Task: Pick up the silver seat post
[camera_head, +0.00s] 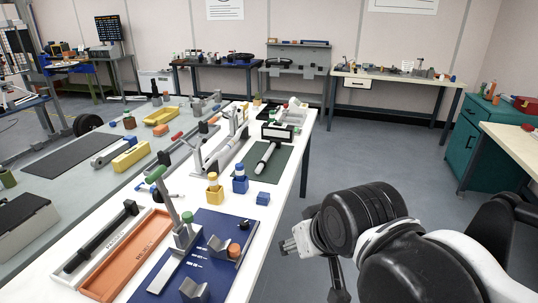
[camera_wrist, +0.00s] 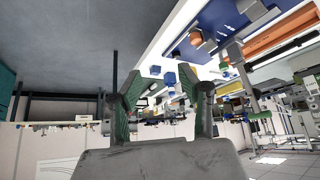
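A silver tube (camera_head: 267,156), which looks like the seat post, lies on a dark green mat (camera_head: 283,171) toward the far end of the white table. I cannot pick it out for certain in the wrist view. My gripper (camera_wrist: 163,82) is open, with its two green-padded fingers apart and nothing between them. In the head view my arm's end is at the lower right, beyond the table's right edge and well apart from the tube.
Yellow (camera_head: 214,190) and blue (camera_head: 240,181) holders and a blue block (camera_head: 263,198) stand nearer than the mat. A blue board (camera_head: 215,273) with fixtures and an orange tray (camera_head: 128,265) fill the near table. Floor (camera_head: 360,155) right of the table is clear.

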